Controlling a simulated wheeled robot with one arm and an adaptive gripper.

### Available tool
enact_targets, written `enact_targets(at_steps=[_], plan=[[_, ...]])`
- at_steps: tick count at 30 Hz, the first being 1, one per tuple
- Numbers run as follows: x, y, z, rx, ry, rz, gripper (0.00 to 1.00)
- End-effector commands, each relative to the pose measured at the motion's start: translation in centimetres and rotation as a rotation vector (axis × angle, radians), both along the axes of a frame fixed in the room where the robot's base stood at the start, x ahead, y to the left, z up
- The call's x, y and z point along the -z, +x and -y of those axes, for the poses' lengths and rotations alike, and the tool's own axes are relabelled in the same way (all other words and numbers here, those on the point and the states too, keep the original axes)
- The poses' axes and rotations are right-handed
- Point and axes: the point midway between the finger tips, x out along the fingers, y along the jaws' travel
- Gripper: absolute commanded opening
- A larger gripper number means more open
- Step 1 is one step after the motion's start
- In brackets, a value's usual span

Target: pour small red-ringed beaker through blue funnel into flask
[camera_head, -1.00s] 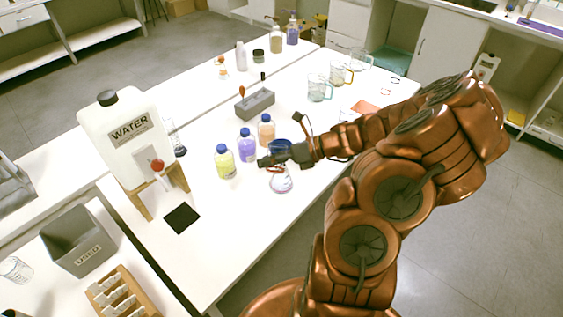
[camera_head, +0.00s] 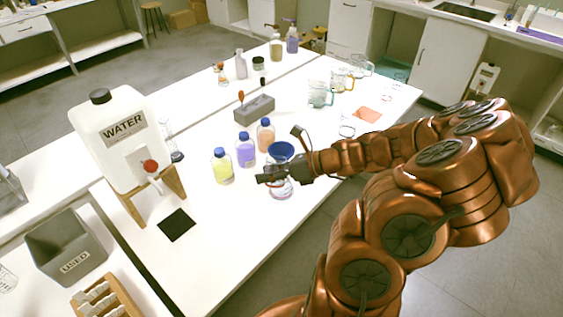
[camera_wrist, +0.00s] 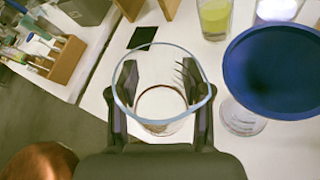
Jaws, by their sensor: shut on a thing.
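My gripper (camera_wrist: 160,112) is shut on a small clear glass beaker (camera_wrist: 148,62), one finger on each side of it. A reddish ring shows low in the beaker; I cannot tell its fill. The blue funnel (camera_wrist: 278,68) is just right of the beaker in the wrist view, apart from it, and sits over a clear flask (camera_wrist: 240,120).
Blue-capped bottles, yellow (camera_head: 222,168), purple (camera_head: 246,152) and orange (camera_head: 265,137), stand close behind and left. A water jug (camera_head: 122,150) on a wooden stand and a black mat (camera_head: 177,225) are at left. Glass mugs (camera_head: 320,95) stand farther back. The table between mat and flask is clear.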

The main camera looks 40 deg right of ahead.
Motion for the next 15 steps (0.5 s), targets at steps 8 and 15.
enact_targets(at_steps=[8,15], plan=[[0.8,-0.4,-0.4,0.002,-0.062,0.064,0.1],[1.3,-0.8,-0.8,0.0,-0.127,0.127,0.1]])
